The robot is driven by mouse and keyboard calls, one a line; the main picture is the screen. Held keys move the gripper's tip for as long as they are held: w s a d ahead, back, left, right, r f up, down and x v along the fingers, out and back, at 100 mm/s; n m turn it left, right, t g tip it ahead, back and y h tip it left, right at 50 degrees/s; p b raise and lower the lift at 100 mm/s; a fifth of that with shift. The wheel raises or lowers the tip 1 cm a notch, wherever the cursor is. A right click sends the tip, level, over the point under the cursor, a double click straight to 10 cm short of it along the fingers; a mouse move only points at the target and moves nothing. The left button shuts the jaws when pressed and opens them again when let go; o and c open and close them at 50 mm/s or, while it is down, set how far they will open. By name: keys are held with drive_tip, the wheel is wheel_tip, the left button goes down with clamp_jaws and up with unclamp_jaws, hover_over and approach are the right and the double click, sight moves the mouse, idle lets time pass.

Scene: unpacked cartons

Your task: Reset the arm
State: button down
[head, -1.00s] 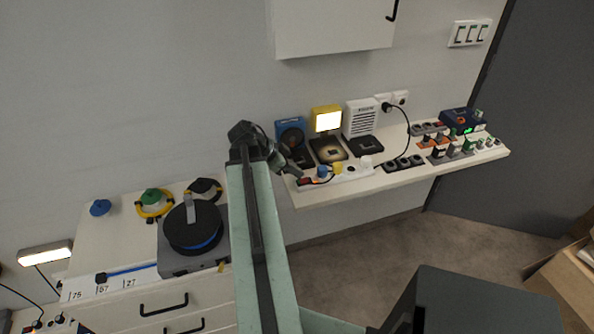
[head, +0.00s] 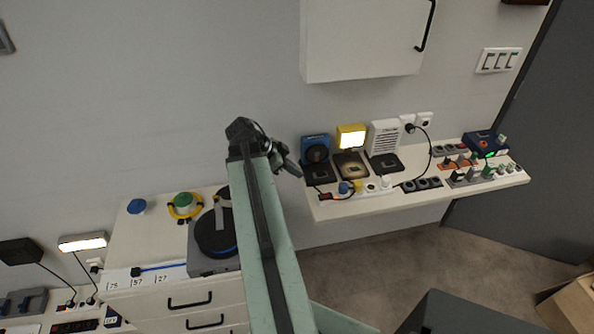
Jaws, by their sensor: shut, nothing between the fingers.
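My gripper (head: 290,165) is at the end of my pale green arm, in the middle of the head view. It is shut and holds nothing. It hangs in front of the wall, just left of the blue device (head: 316,148) on the white shelf. My arm runs up from the bottom of the view and hides part of the drawer cabinet and the black round device behind it.
A white shelf (head: 420,205) carries power strips, a lit yellow lamp (head: 351,137) and a white speaker-like box (head: 383,137). A white wall cabinet (head: 360,45) hangs above. A drawer cabinet (head: 160,310) with a black round device (head: 213,235) stands left. Floor shows below the shelf.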

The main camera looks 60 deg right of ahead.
drive_tip(key=w+a+n+t, duration=0.1)
drive_tip(key=w+a+n, duration=0.1)
drive_tip(key=w+a, duration=0.6)
drive_tip(key=w+a+f+n+t, duration=0.1)
drive_tip(key=w+a+n+t, duration=0.1)
drive_tip(key=w+a, duration=0.6)
drive_tip(key=w+a+f+n+t, duration=0.1)
drive_tip(key=w+a+n, duration=0.3)
drive_tip(key=w+a, duration=0.4)
drive_tip(key=shift+a+f+h, duration=0.15)
drive_tip(key=shift+f+h, duration=0.05)
drive_tip(key=shift+h, duration=0.1)
drive_tip(key=w+a+f+n+t+y, duration=0.1)
drive_tip(key=w+a+n+y, duration=0.1)
drive_tip(key=a+n, duration=0.8)
drive_tip(key=w+a+f+n+t+y, duration=0.1)
drive_tip(key=w+a+f+n+y, duration=0.1)
drive_tip(key=a+n, duration=0.8)
drive_tip(key=a+y, duration=0.1)
drive_tip(key=a, duration=0.6)
drive_tip(key=shift+w+a+f+y, duration=0.15)
drive_tip(key=shift+w+a+y, duration=0.15)
drive_tip(key=shift+w, duration=0.1)
drive_tip(key=shift+d, duration=0.1)
